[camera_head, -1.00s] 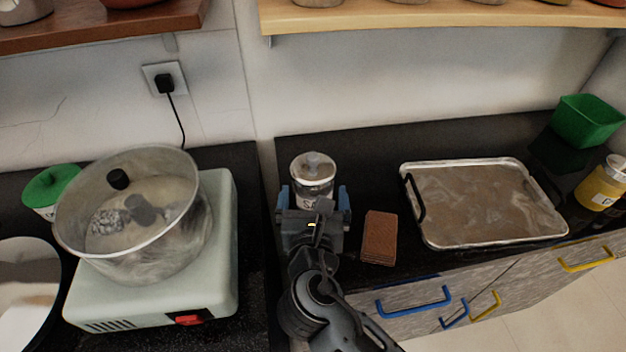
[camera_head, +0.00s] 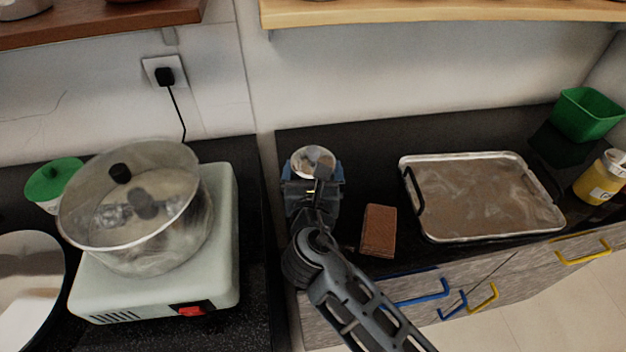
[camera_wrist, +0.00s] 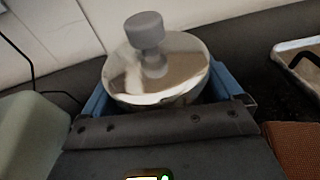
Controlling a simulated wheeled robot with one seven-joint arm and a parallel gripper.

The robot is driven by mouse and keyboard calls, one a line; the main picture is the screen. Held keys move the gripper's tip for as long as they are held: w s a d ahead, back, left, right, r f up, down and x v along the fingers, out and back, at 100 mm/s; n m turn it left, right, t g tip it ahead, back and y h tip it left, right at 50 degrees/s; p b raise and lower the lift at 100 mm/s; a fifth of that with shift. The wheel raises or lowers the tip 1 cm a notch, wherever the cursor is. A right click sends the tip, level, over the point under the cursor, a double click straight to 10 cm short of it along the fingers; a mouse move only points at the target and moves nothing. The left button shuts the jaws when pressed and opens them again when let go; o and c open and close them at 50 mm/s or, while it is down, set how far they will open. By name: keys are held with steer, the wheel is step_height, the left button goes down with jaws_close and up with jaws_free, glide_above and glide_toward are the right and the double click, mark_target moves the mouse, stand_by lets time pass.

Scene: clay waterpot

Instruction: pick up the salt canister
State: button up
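The salt canister (camera_head: 313,158) stands on the dark counter near the wall. It has a glossy round lid with a grey knob; the lid fills the upper middle of the wrist view (camera_wrist: 160,78). Its body and label are mostly hidden behind my gripper (camera_head: 312,172) in the head view. My gripper's blue fingers lie one on each side of the canister, below lid height in the wrist view (camera_wrist: 162,98). The fingers look spread around it, and I see no clear contact. The canister looks upright on the counter.
A brown block (camera_head: 379,231) lies just right of my gripper. A metal tray (camera_head: 407,187) is farther right, with a green bin (camera_head: 586,115) and a yellow jar (camera_head: 600,180) beyond. A pot (camera_head: 135,245) sits on a pale cooker (camera_head: 225,260) at left.

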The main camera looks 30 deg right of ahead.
steer(key=c, duration=0.9)
steer(key=shift+r, duration=0.15)
steer(key=shift+c, duration=0.4)
